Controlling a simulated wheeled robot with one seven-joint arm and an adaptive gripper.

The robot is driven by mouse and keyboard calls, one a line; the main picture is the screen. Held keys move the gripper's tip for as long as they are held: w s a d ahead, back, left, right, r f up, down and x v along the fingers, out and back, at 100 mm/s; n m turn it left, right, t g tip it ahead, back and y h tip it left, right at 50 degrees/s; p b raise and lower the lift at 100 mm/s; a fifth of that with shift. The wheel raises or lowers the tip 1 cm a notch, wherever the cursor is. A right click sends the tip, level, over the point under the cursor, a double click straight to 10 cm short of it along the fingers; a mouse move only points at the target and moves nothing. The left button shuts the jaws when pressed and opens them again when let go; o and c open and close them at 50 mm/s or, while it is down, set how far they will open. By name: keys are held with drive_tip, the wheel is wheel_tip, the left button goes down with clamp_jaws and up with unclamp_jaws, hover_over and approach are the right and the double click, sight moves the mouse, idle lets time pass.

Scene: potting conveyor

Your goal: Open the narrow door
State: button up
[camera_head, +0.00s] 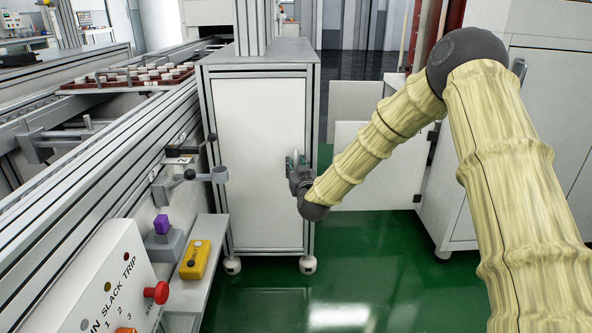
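A narrow white door panel (255,165) in a grey metal frame forms the front of the cabinet in the middle of the view. It looks flush with its frame. My gripper (293,160) is in front of the panel's right edge, at about mid-height. My arm reaches it from the right. The gripper is small here, and its fingers partly blend with the frame. I cannot tell whether it touches the door or holds a handle. Any handle behind it is hidden.
A conveyor (150,120) with a tray of pots (125,77) runs along the left. A yellow control box (195,260) and a red button (157,292) are at lower left. White panels (375,165) and a cabinet (555,110) stand at right. Green floor (370,265) is clear in front.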

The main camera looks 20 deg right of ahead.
drive_tip(key=shift+w, duration=0.1)
clamp_jaws()
drive_tip(key=shift+a, duration=0.15)
